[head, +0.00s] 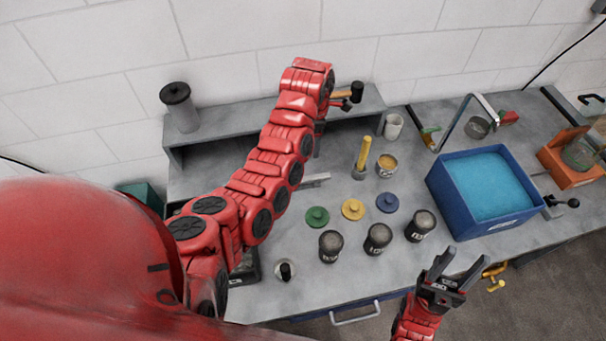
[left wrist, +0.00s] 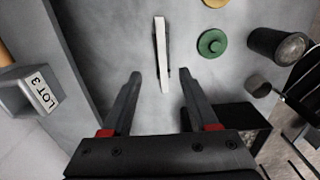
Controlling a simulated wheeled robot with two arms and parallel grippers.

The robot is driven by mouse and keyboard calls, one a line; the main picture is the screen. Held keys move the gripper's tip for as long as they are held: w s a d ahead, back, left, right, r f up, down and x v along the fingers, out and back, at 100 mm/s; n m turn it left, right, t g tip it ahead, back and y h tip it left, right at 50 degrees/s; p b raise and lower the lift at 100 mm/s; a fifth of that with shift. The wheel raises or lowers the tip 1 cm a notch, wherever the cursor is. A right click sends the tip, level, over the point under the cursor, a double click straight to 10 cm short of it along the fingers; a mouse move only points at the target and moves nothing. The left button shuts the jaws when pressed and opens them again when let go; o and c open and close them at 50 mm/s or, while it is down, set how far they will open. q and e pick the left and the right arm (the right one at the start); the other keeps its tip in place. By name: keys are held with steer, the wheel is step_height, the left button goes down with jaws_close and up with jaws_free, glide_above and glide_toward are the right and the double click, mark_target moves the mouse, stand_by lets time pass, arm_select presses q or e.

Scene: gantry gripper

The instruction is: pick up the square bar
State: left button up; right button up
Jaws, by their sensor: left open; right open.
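The square bar (left wrist: 161,50) is a long, thin, pale metal bar lying on the grey bench. In the left wrist view it runs nearly upright in the picture. In the head view the bar (head: 316,180) shows just right of my left arm, partly hidden by it. My left gripper (left wrist: 159,76) is open and empty. Its two fingers point toward the bar, whose near end shows between the fingertips. The fingers are not seen to touch it. In the head view my left arm hides this gripper. My right gripper (head: 465,259) is open and empty off the bench's front edge.
Green (head: 317,217), yellow (head: 353,209) and blue (head: 387,203) knobbed discs lie right of the bar, with several dark cylinders in front. A blue bin (head: 437,187) stands right. A raised shelf (head: 235,118) runs behind. A LOT 3 block (left wrist: 38,92) shows left.

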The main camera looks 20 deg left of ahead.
arm_select(q)
steer(key=b, duration=0.8)
glide_above(312, 177)
step_height(312, 177, down, 10)
steer(key=shift+f, duration=0.1)
steer(key=shift+f+b, duration=0.6)
steer(key=shift+f, duration=0.05)
steer(key=shift+f+b, duration=0.45)
step_height(312, 177, down, 3)
steer(key=shift+s+r+p, duration=0.1)
steer(key=shift+r+p, duration=0.1)
steer(key=shift+p, duration=1)
steer(key=shift+f, duration=0.5)
jaws_close()
